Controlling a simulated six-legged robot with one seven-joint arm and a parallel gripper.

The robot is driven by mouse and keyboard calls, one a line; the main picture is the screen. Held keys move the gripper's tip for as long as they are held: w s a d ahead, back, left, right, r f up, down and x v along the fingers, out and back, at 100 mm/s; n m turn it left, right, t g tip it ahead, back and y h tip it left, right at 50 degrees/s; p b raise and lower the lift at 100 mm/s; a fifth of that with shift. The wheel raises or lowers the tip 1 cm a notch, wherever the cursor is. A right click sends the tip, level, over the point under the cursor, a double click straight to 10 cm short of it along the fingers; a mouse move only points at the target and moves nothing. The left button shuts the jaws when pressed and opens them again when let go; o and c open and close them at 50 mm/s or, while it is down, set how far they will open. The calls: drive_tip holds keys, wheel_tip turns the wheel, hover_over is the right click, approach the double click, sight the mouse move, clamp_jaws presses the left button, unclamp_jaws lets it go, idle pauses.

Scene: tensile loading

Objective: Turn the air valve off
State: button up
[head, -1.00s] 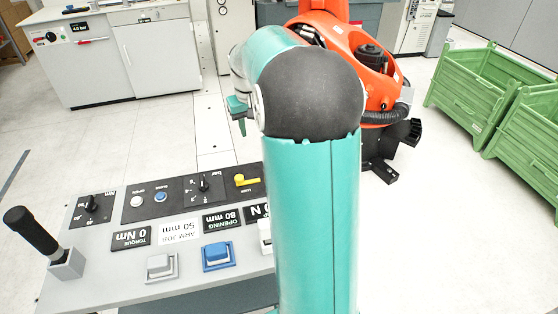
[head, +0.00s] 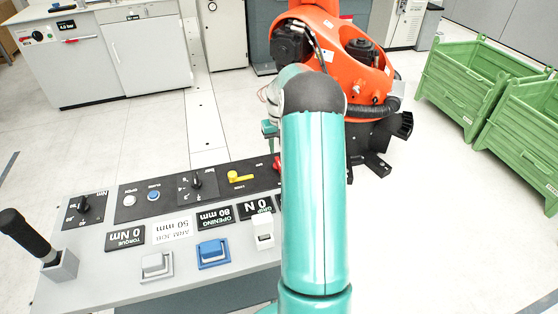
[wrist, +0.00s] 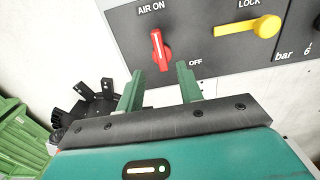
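The air valve is a red handle (wrist: 157,48) on the dark panel in the wrist view. It is roughly upright, slightly tilted, between the "AIR ON" label above and the "OFF" label at its lower right. In the head view, part of the red valve (head: 277,162) shows beside my arm, which hides the rest. My gripper (wrist: 160,70) is open, its two green fingers apart with nothing between them. In the wrist picture the fingertips lie just below the handle, one to each side; whether they touch the panel is unclear.
A yellow LOCK lever (wrist: 250,28) is right of the valve on the panel. The console (head: 95,262) carries knobs, buttons and a black-handled lever (head: 28,236). An orange robot (head: 340,50) stands behind the console, and green crates (head: 470,90) are at the right.

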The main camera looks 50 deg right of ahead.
sight(279, 162)
wheel_tip(279, 162, down, 7)
drive_tip(key=shift+f, duration=0.15)
clamp_jaws()
